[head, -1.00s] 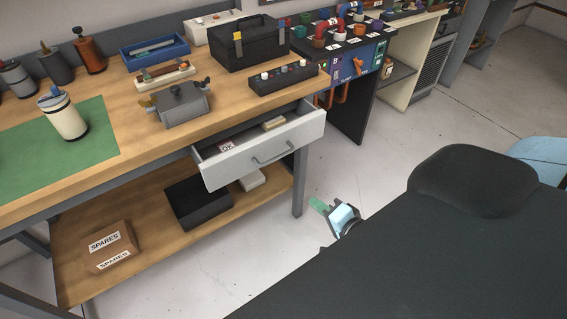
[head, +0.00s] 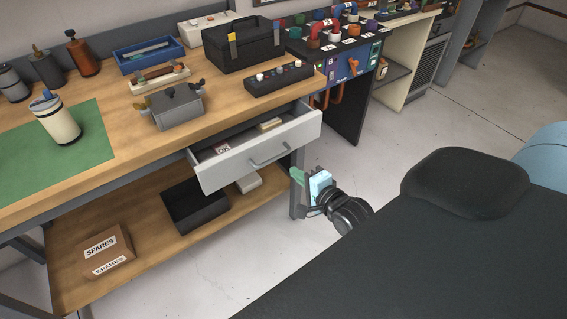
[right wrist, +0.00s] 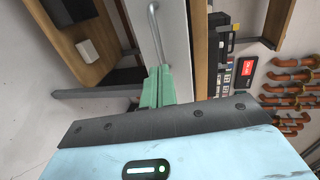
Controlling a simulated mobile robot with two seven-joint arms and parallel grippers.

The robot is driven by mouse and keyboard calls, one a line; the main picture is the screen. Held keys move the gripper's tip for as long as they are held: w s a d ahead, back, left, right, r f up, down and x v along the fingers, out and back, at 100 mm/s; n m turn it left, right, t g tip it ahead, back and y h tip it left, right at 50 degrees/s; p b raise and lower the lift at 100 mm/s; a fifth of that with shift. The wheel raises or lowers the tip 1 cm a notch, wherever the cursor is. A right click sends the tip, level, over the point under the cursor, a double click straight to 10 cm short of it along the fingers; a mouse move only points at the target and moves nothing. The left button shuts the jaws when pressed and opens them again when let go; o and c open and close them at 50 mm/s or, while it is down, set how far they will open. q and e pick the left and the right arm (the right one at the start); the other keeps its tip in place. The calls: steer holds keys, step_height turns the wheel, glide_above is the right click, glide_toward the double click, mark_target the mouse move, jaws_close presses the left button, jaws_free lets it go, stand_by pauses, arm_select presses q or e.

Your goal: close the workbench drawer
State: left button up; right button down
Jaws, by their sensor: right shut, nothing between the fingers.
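The workbench drawer (head: 233,163) stands pulled out under the wooden bench top, with a light grey front and a bar handle (head: 270,154). A card and a small block lie inside it. My right gripper (head: 296,175) is shut and empty, just below and to the right of the drawer front in the head view. In the right wrist view its green fingers (right wrist: 157,88) are together and overlap the pale drawer front (right wrist: 172,35), beside the handle (right wrist: 155,30). I cannot tell whether they touch it. My left gripper is not in view.
The bench top (head: 110,95) bears a vise (head: 178,107), a black toolbox (head: 243,45) and a button box (head: 279,78). A bench leg (head: 299,190) stands close behind my right gripper. The lower shelf holds a black bin (head: 195,205) and a SPARES box (head: 108,252). The floor in front is clear.

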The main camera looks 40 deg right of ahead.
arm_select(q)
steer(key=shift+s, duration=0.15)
arm_select(e)
steer(key=x, duration=0.6)
steer(key=shift+w, duration=0.35)
steer(key=shift+f, duration=0.1)
